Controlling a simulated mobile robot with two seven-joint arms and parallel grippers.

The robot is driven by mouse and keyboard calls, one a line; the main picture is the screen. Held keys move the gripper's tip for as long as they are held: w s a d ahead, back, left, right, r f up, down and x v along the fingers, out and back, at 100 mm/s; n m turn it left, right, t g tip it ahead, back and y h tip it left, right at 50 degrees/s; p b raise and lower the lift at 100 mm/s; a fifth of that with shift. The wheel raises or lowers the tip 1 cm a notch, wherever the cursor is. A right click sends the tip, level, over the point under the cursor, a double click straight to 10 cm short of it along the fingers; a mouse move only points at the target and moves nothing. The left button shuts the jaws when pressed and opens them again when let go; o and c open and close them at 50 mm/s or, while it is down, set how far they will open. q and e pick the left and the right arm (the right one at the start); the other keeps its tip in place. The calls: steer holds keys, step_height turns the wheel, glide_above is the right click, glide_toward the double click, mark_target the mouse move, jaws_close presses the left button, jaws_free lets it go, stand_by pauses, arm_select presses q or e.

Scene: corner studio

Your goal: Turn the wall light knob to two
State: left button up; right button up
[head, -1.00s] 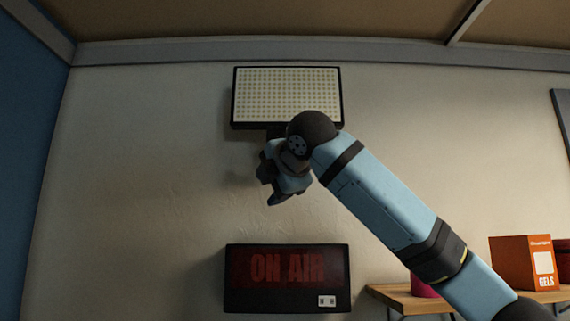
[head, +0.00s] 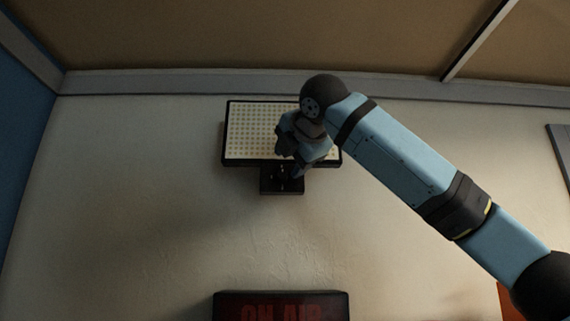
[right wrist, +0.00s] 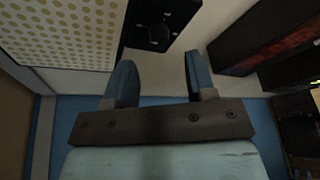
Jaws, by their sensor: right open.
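The wall light (head: 262,118) is a framed panel of small dots high on the wall. Its black control box (head: 284,186) hangs below it, with small light marks. In the right wrist view the knob (right wrist: 159,34) is a dark round shape on the box (right wrist: 185,14), below the panel (right wrist: 60,28). My right gripper (head: 287,164) is in front of the panel's lower right part in the head view, just above the box. In the right wrist view its two blue fingers (right wrist: 160,78) are apart, with nothing between them. The knob's setting is too dark to read. My left gripper is not in view.
A dark ON AIR sign (head: 280,307) is on the wall below the light; it also shows in the right wrist view (right wrist: 262,42). Bare wall (head: 240,240) lies between the sign and the box. The ceiling (head: 250,35) is above.

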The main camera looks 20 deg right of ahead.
mark_target(283, 173)
steer(key=shift+p+x, duration=0.55)
steer(key=shift+x, duration=1.85)
steer(key=c, duration=0.9)
